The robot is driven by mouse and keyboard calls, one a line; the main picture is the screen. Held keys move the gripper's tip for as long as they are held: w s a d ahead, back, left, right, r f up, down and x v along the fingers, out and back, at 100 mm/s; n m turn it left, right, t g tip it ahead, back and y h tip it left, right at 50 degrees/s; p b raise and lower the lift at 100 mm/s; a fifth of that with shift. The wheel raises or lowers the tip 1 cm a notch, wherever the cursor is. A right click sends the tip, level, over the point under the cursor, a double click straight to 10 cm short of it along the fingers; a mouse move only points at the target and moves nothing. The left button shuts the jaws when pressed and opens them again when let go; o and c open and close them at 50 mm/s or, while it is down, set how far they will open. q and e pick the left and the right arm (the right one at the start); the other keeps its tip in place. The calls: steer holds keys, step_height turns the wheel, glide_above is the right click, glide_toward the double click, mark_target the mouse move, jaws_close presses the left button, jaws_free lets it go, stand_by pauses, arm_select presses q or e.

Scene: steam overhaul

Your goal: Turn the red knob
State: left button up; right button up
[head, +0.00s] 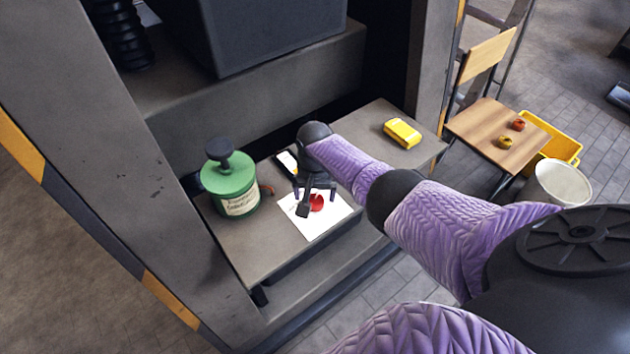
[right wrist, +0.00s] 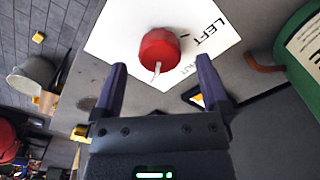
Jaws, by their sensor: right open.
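The red knob (head: 316,202) sits on a white sheet (head: 326,221) on the grey ledge in the head view, partly hidden by my right gripper. In the right wrist view the knob (right wrist: 160,52) is a red faceted cap with a pale pointer. The sheet (right wrist: 112,40) around it carries the printed word LEFT. My right gripper (head: 314,197) is above the sheet. In the right wrist view its two purple fingers (right wrist: 160,82) are open and apart, with the knob ahead between their tips; nothing is held. My left gripper is not in view.
A green canister (head: 229,183) with a black top stands left of the sheet. A yellow box (head: 402,133) lies on the ledge at right. A wooden chair (head: 492,135), yellow crate and white bucket (head: 558,186) stand farther right.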

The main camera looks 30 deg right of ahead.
mark_target(315, 200)
arm_select(q)
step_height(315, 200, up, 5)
steer(key=p, duration=0.3)
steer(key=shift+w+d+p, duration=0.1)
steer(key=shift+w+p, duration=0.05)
steer(key=shift+p, duration=0.15)
arm_select(e)
step_height(315, 200, up, 8)
steer(key=shift+f, duration=0.1)
